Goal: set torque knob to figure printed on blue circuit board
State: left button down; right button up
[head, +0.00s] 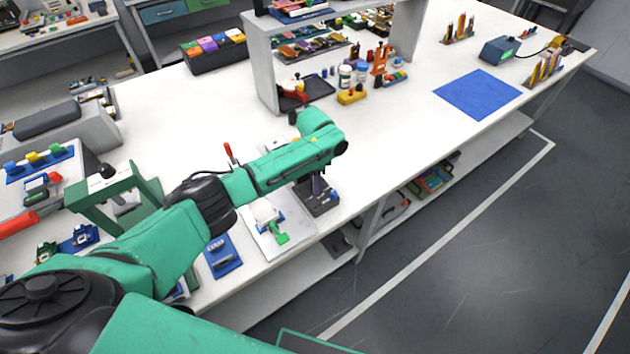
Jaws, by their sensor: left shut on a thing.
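My left arm reaches across the bench, and my left gripper (317,184) points down at a small dark box (322,207) near the bench's front edge. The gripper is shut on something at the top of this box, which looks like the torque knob. The fingers and arm hide the knob, and I cannot read its setting. A blue board (223,262) with a grey part on it lies left of the box, by the front edge. I cannot read a figure on it or tell surely that it is the circuit board. My right gripper is not in view.
A white plate with a green-and-white fixture (273,226) lies just left of the dark box. A green press frame (115,195) stands further left. A grey shelf (262,65) stands behind. A blue mat (478,94) lies right; the bench before it is clear.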

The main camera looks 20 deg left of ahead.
pick_arm(q)
jog(key=c, duration=0.5)
grip_release()
jog(key=shift+r, duration=0.1)
notch_tip(320, 180, up, 14)
jog(key=shift+r+b, duration=0.25)
jog(key=shift+b, duration=0.7)
